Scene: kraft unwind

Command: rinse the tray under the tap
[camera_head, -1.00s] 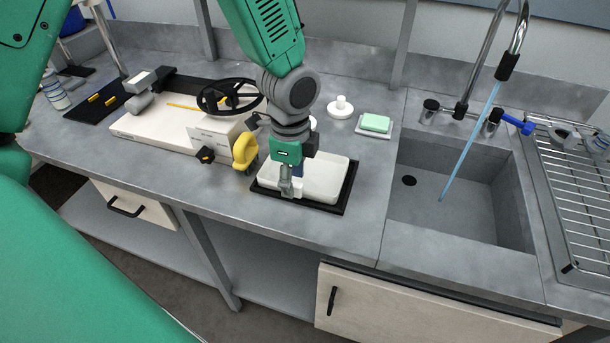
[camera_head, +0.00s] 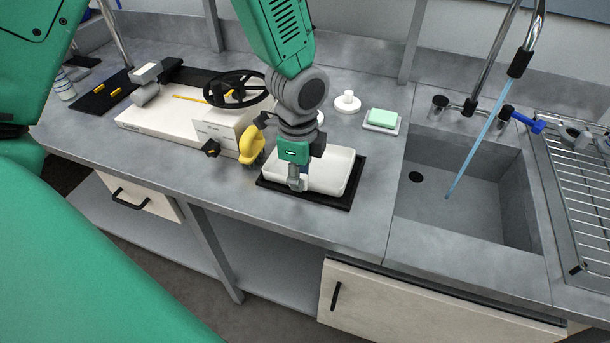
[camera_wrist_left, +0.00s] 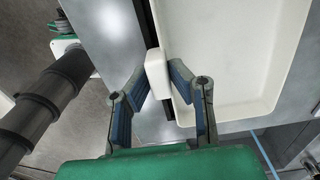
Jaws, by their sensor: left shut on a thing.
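The white tray (camera_head: 335,172) is over a black mat (camera_head: 338,203) on the counter, left of the sink. It looks slightly raised off the mat. In the left wrist view the tray (camera_wrist_left: 230,50) fills the upper right, with a white tab (camera_wrist_left: 156,72) on its near side. My left gripper (camera_head: 297,182) points down at the tray's near left side. In the wrist view its fingers (camera_wrist_left: 160,88) are closed around the tab. The tap (camera_head: 519,63) runs a blue stream of water (camera_head: 476,141) into the sink (camera_head: 455,205). My right gripper is out of view.
A green sponge (camera_head: 382,117) on a small dish and a white knobbed piece (camera_head: 347,102) stand behind the tray. A yellow object (camera_head: 251,143) and a white machine with a black handwheel (camera_head: 237,89) are on the left. A wire rack (camera_head: 585,190) is right of the sink.

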